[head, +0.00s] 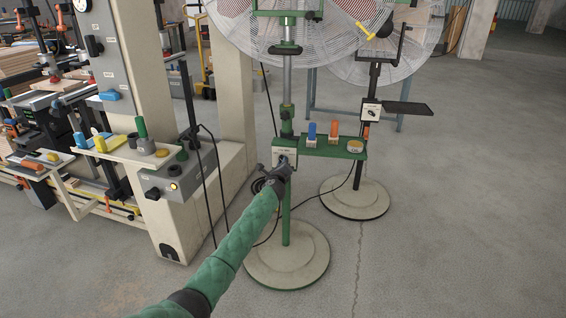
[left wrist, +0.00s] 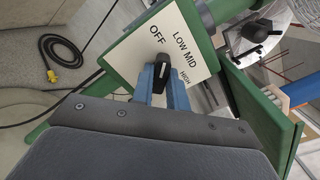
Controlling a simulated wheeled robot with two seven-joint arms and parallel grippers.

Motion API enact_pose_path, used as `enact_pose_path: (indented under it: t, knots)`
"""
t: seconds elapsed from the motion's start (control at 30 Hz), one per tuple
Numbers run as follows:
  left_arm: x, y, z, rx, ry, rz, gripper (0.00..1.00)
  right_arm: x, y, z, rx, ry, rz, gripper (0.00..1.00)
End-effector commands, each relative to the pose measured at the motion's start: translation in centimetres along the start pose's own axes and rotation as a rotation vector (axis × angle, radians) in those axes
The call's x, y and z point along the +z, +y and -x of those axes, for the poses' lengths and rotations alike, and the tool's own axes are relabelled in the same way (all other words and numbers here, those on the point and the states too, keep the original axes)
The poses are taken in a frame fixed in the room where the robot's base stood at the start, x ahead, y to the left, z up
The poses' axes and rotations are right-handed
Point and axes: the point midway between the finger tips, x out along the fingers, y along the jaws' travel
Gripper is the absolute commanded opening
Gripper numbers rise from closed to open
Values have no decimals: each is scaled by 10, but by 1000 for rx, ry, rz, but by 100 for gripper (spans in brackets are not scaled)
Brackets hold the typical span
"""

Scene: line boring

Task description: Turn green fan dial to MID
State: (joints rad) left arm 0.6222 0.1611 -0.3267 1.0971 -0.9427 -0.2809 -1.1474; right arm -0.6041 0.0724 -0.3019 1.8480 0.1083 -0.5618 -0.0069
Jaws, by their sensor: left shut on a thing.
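The green fan (head: 287,120) stands on a round pale base. Its switch plate (head: 285,149) is on the stand at shelf height. In the left wrist view the pale plate (left wrist: 183,30) reads OFF, LOW, MID and HIGH. The black dial (left wrist: 161,70) sits below the words, between the two blue fingers of my left gripper (left wrist: 163,82). The fingers are closed on the dial's sides. Its exact setting is hard to read. In the head view my left gripper (head: 282,167) covers part of the plate. My right gripper is not in view.
A green shelf (head: 335,153) with blue and orange items juts right of the plate. A second, black fan stand (head: 372,140) is behind it. A machine (head: 175,190) stands left. Cables hang and lie nearby. Floor at right is clear.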

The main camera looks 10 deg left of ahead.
Motion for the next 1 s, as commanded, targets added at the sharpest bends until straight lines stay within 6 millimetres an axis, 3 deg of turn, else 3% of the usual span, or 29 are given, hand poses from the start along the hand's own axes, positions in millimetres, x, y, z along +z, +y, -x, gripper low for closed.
enact_pose_path:
  t: [0.27, 0.63, 1.0]
  knots:
    - [0, 1, 0, 1, 1, -16, 0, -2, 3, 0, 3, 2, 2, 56]
    - [0, 0, 0, 1, 1, -283, 0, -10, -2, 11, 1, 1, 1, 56]
    - [-1, 1, 0, 1, 1, -308, 0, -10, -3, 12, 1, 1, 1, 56]
